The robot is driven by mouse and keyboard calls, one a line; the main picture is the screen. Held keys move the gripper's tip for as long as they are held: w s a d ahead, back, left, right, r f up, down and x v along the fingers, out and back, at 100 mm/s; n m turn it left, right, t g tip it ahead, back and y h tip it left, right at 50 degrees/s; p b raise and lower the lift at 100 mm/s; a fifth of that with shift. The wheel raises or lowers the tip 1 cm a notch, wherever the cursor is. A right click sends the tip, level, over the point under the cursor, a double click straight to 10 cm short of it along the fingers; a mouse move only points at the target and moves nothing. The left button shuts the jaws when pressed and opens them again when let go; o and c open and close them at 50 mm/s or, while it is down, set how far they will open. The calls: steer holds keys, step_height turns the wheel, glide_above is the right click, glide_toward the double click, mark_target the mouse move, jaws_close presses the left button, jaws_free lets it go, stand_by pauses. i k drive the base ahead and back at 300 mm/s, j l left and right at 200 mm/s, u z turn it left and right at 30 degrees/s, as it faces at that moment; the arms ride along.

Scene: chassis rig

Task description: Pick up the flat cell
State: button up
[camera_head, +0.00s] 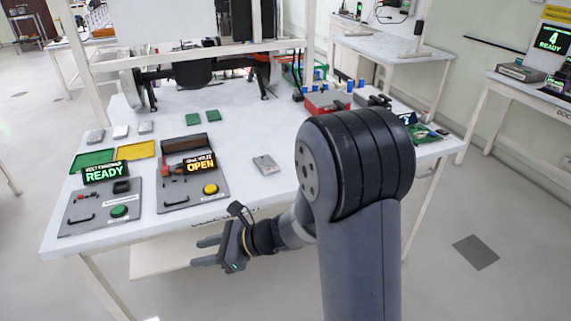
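A flat grey rectangular piece (265,165) lies alone on the white table (240,188), just left of my arm's black joint; it looks like a flat cell. Several similar small silver pieces (120,131) lie at the back left of the table, and I cannot tell which of these is the flat cell. My gripper (205,251) is in front of the table's front edge, below the tabletop and to the left of my arm. Its two fingers point left and are apart, with nothing between them.
A panel reading READY (100,208) and one reading OPEN (192,190) stand at the front left. Green (92,159) and yellow (135,149) trays lie behind. A red box (327,101) stands at the right. The tabletop around the lone piece is clear.

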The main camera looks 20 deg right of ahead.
mark_target(268, 167)
steer(key=i+j+z, duration=0.1)
steer(key=z, duration=1.65)
steer(key=j+z, duration=0.1)
steer(key=j, duration=0.5)
steer(key=k+j+z, duration=0.1)
steer(key=j, duration=0.5)
steer(key=k+j+z, duration=0.1)
steer(key=j, duration=0.55)
